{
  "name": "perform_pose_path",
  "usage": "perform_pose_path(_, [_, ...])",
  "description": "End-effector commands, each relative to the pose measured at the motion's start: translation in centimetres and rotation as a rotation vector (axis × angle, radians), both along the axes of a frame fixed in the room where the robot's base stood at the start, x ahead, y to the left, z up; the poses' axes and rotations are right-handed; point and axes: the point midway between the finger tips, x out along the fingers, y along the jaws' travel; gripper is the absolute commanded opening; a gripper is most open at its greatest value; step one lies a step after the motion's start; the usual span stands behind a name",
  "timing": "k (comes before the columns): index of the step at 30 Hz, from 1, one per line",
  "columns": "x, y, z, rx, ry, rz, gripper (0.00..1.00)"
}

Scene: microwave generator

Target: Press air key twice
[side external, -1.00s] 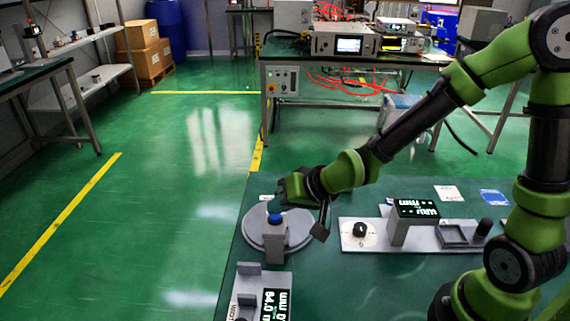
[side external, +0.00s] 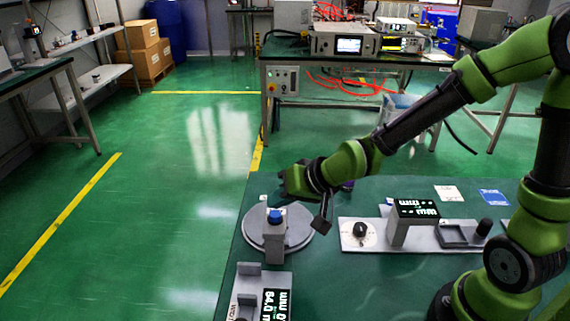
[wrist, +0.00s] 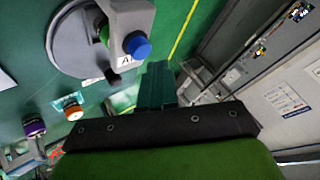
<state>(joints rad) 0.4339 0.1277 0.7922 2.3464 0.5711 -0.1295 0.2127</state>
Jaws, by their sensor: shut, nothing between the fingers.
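The air key appears to be the blue button (side external: 275,216) on top of a grey post (side external: 274,245), which stands on a round grey base (side external: 303,233) at the left of the green table. In the wrist view the blue button (wrist: 137,45) is at the upper middle, beside a white label of which only an "A" is readable. My gripper (side external: 283,183) is shut and empty, above and slightly behind the button, with a visible gap. In the wrist view my gripper's closed dark green fingers (wrist: 157,85) point up the picture, below and right of the button, not covering it.
A grey panel with a dial (side external: 360,232) and a lit display (side external: 415,209) lies right of the round base. A second grey unit with a display (side external: 276,304) is nearer the camera. Purple (wrist: 34,127) and orange-topped (wrist: 73,112) items show in the wrist view.

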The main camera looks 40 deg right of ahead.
Motion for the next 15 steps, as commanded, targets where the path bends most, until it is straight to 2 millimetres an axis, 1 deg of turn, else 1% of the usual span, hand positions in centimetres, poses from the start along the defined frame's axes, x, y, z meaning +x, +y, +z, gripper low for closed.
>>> perform_pose_path(5, [0.0, 0.0, 0.2, 0.000, -0.002, -0.001, 0.00])
perform_pose_path(15, [0.1, 0.0, 3.4, -0.001, -0.006, -0.001, 0.00])
